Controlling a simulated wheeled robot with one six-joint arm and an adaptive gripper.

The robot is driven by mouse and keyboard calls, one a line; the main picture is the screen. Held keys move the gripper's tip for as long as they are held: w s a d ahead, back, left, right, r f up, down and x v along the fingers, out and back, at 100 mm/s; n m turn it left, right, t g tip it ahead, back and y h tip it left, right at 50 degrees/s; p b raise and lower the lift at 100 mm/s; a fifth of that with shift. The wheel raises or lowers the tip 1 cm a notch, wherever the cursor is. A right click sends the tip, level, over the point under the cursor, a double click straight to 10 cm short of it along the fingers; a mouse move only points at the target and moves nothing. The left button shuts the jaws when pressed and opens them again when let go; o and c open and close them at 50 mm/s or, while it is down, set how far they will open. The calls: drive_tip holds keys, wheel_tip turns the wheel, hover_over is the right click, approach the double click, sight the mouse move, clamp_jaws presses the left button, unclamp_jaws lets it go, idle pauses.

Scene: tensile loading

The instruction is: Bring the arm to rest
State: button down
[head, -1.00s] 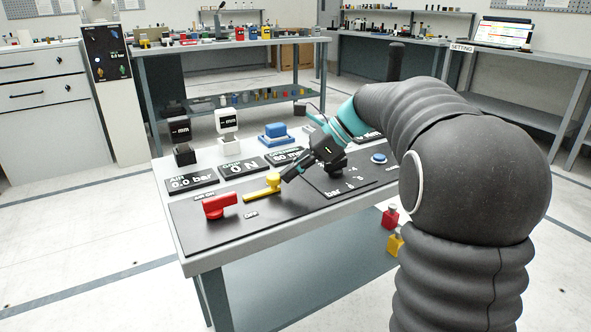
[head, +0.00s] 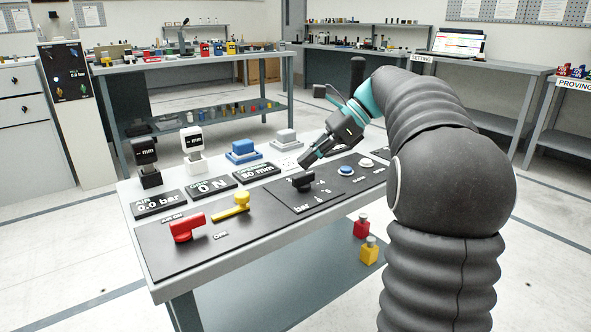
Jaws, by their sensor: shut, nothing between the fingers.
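My gripper (head: 307,160) is shut and empty at the end of my bent arm, in the head view. It hangs above the control panel (head: 180,263) on the bench, close over the black knob (head: 303,181) of the bar dial. I cannot tell for sure whether the fingertips touch the knob; they look a little above and behind it. The red handle (head: 187,227) and the yellow lever (head: 233,206) stand on the panel to the left, apart from my gripper. A blue button (head: 346,170) and a white button (head: 366,163) lie to the right.
Two small gauges, one black (head: 147,160) and one white (head: 193,150), stand at the bench's back left. Blue (head: 243,150) and grey (head: 285,138) blocks sit behind the panel. Red (head: 361,227) and yellow (head: 369,251) bottles are on the lower shelf. Floor is open at left.

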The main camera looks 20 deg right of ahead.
drive_tip(key=shift+d+r, duration=0.2)
idle(0.4)
drive_tip(key=s+a+f+n+h, duration=0.2)
drive_tip(key=s+a+n+h, duration=0.15)
drive_tip(key=s+a, duration=0.3)
drive_tip(key=s+f+n+t+h, duration=0.2)
drive_tip(key=s+f+n+h, duration=0.1)
drive_tip(key=s+f+n, duration=0.3)
drive_tip(key=s+a+f+n+t+h, duration=0.1)
drive_tip(key=s+f+n+t+h, duration=0.1)
drive_tip(key=s+f+n, duration=0.5)
drive_tip(key=s+n+h, duration=0.1)
drive_tip(key=s+n, duration=0.2)
drive_tip(key=s, duration=0.4)
drive_tip(key=shift+a+f, duration=0.15)
drive_tip(key=shift+f, duration=0.15)
